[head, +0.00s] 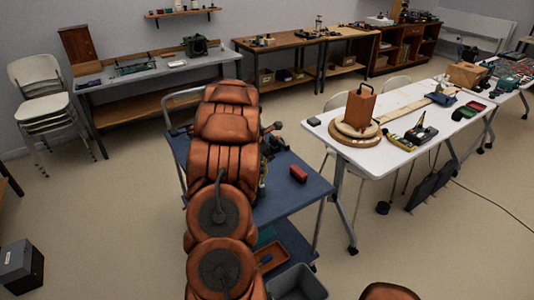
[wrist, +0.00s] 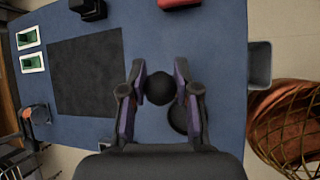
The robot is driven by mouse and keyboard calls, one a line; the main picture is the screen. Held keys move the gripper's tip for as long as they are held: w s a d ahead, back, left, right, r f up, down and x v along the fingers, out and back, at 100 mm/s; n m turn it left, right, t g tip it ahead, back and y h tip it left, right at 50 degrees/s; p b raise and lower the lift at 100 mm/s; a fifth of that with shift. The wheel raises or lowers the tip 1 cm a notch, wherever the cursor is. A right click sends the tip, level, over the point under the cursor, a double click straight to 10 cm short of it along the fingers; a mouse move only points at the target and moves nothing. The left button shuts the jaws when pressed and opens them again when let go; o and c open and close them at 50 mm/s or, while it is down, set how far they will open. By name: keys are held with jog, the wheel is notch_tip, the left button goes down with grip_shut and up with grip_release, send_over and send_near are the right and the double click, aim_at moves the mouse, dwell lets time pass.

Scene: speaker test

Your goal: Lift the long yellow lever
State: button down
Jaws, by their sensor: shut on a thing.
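In the wrist view my gripper (wrist: 160,70) is shut on a round black knob (wrist: 159,88), with one finger on each side of it. A dark round part (wrist: 177,118) shows just below the knob, partly behind the right finger. No long yellow lever shows clearly; whether the knob belongs to it I cannot tell. In the head view a small yellowish part (head: 262,191) shows beside my arm above the blue cart (head: 290,208), mostly hidden. My arm hides the gripper's fingers there.
A red block (head: 299,174) lies on the cart. A black mat (wrist: 87,75) and white-framed green pieces (wrist: 32,63) lie left in the wrist view. A grey bin (wrist: 260,65) is beyond the cart's right edge. A white table (head: 345,152) stands to the right.

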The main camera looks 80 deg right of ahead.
jog(key=c, duration=0.8)
grip_release()
jog(key=v, duration=1.2)
jog(key=shift+f, duration=0.1)
